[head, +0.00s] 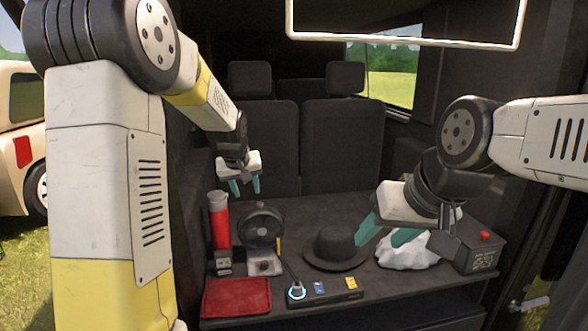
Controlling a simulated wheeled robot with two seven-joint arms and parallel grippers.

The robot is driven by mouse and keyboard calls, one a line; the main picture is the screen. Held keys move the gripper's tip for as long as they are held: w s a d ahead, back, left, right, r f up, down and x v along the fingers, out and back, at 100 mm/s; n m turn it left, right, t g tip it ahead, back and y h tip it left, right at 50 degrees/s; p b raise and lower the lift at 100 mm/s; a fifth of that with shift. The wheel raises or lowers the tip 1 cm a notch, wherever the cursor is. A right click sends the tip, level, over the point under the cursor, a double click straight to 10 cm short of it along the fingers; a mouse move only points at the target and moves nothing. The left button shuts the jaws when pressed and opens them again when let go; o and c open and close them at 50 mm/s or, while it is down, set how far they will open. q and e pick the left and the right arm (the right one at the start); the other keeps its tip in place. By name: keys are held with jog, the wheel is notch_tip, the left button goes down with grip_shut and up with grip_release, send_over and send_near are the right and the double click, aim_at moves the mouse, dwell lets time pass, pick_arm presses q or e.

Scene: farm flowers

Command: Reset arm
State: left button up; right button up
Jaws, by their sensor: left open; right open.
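My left gripper (245,186) hangs above the back left of the dark cargo surface, over the black fan. Its teal fingers are apart, with nothing between them. My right gripper (381,231) is above the right half of the surface, just right of the black hat and in front of the white bag. Its teal fingers point down and to the left, spread apart and empty. The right gripper covers part of the white bag. I cannot tell from this view whether its fingers touch the hat.
On the cargo surface (385,285) are a red bottle (219,222), fan (262,228), red tray (236,298), small dark panel (325,291), hat (334,246), white bag (407,253) and dark box with a red button (478,252). Seats (343,140) stand behind.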

pick_arm(q)
jog(key=s+r+m+h, duration=0.1)
jog(key=s+r, duration=0.2)
jog(key=s, duration=1.3)
jog(key=s+r+m+h, duration=0.1)
jog(key=s+r+m, duration=0.1)
jog(key=s, duration=1.4)
jog(key=shift+s+d+r, duration=0.2)
jog(key=shift+d+r, duration=0.25)
jog(key=shift+r, duration=0.35)
